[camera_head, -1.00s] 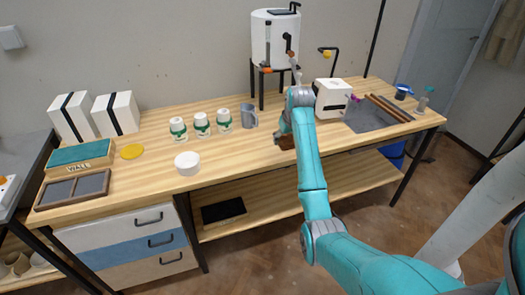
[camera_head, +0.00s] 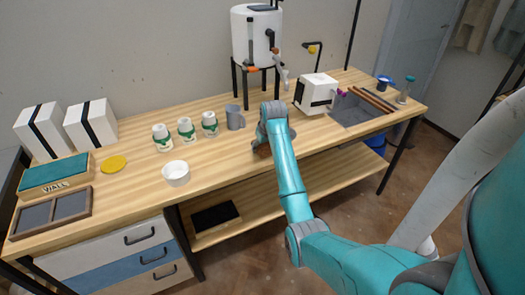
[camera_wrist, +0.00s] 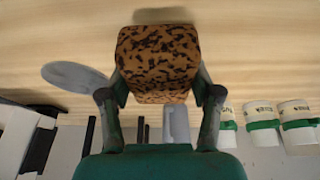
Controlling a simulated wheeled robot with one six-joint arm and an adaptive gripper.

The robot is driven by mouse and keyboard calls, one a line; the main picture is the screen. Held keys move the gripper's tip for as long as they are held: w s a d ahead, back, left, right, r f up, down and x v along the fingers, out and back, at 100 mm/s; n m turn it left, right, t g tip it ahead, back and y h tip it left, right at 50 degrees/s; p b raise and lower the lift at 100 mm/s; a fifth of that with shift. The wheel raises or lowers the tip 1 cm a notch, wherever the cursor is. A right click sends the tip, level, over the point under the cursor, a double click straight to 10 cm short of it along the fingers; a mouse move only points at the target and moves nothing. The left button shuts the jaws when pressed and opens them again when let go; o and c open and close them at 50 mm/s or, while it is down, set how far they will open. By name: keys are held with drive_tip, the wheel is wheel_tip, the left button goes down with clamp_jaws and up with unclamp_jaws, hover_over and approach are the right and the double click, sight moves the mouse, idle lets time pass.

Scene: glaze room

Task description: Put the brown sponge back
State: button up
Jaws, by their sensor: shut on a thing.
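The brown sponge (camera_wrist: 158,58), a block speckled with dark spots, is between the two fingers of my gripper (camera_wrist: 158,92) in the wrist view. My gripper is shut on it. In the head view a small brown part of the sponge (camera_head: 262,150) shows beside my gripper (camera_head: 264,146), near the front edge of the wooden table (camera_head: 225,155); my arm hides the rest. I cannot tell whether the sponge touches the table. A yellow round sponge (camera_head: 114,164) lies at the left of the table.
A two-compartment tray (camera_head: 50,213) and a teal-topped WALL box (camera_head: 54,176) are at far left. A white bowl (camera_head: 176,174), several jars (camera_head: 186,130) and a grey mug (camera_head: 235,118) stand left of my gripper. A white box (camera_head: 316,94) stands to the right.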

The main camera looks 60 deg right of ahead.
drive_tip(key=shift+f, duration=1.2)
drive_tip(key=o, duration=1.2)
